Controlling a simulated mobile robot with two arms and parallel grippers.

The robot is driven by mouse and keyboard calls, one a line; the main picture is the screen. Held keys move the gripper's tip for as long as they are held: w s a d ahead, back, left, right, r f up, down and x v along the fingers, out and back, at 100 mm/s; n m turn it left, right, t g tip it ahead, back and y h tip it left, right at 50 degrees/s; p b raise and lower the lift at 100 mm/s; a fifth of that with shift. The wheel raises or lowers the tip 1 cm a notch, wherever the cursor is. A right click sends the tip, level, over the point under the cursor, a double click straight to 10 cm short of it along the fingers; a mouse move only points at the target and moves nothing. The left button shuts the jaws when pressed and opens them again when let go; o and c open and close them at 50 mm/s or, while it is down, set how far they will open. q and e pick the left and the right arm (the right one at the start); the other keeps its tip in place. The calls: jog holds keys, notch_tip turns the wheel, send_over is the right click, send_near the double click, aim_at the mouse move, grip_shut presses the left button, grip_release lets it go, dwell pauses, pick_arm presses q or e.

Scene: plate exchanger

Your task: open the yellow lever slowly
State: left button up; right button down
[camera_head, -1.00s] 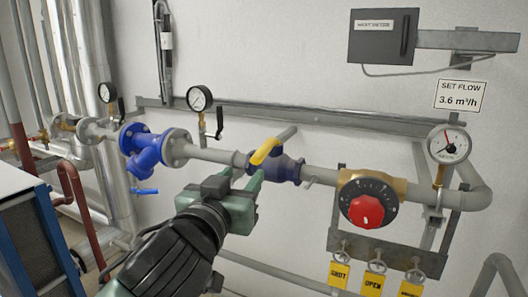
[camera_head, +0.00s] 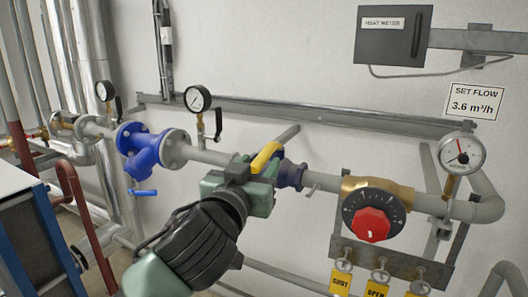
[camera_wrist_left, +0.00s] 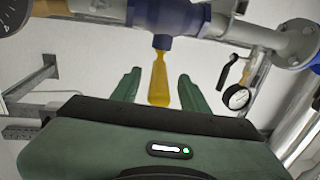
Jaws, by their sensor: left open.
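The yellow lever (camera_head: 266,156) sits on a dark blue valve body (camera_head: 291,174) in the horizontal grey pipe. My left gripper (camera_head: 250,176) is in front of the valve and hides part of it. In the left wrist view, the yellow lever (camera_wrist_left: 159,82) hangs from the blue valve (camera_wrist_left: 171,21) between the two green fingers of my left gripper (camera_wrist_left: 157,76). The fingers are open, with a visible gap on each side of the lever. My right gripper does not show.
A red knob (camera_head: 371,225) on a black dial is to the right on the pipe. Yellow tags (camera_head: 340,281) hang below. Open floor space is not clearly visible.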

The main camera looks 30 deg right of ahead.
pick_arm(q)
jog(key=p+x, duration=0.1)
jog(key=x, duration=0.3)
grip_shut()
dwell(1.4)
